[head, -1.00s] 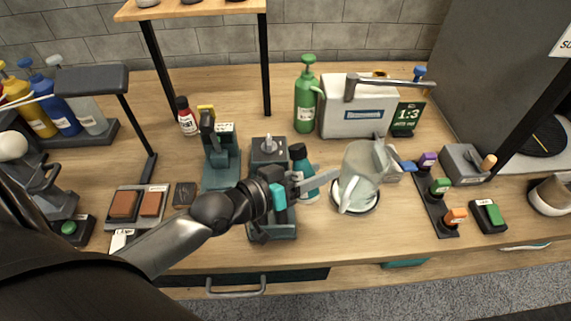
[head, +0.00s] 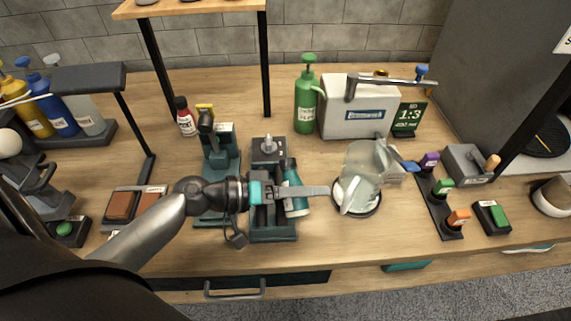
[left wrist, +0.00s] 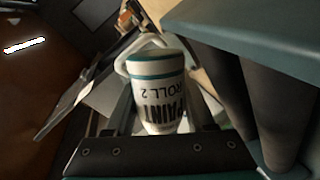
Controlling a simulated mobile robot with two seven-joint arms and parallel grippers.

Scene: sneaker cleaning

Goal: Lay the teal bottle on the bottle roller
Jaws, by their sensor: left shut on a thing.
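The teal bottle (head: 292,176) is held in my left gripper (head: 316,190), at the right side of the bottle roller (head: 270,228). The gripper is shut on it, and its fingers hide the bottle's middle in the head view. The bottle looks tilted there, with a white label at its lower end. In the left wrist view the bottle (left wrist: 158,95) shows teal bands and the words "PAINT ROLL 2", between the fingers. Dark rollers (left wrist: 262,110) stand beside it, apart from it in that view. My right gripper is not in view.
A clear jug (head: 362,165) on a round base stands just right of the fingers. A teal-grey stand (head: 219,165) is left of the roller. A green pump bottle (head: 306,105) and a white box (head: 355,108) stand behind. Bare wood lies in front of the jug.

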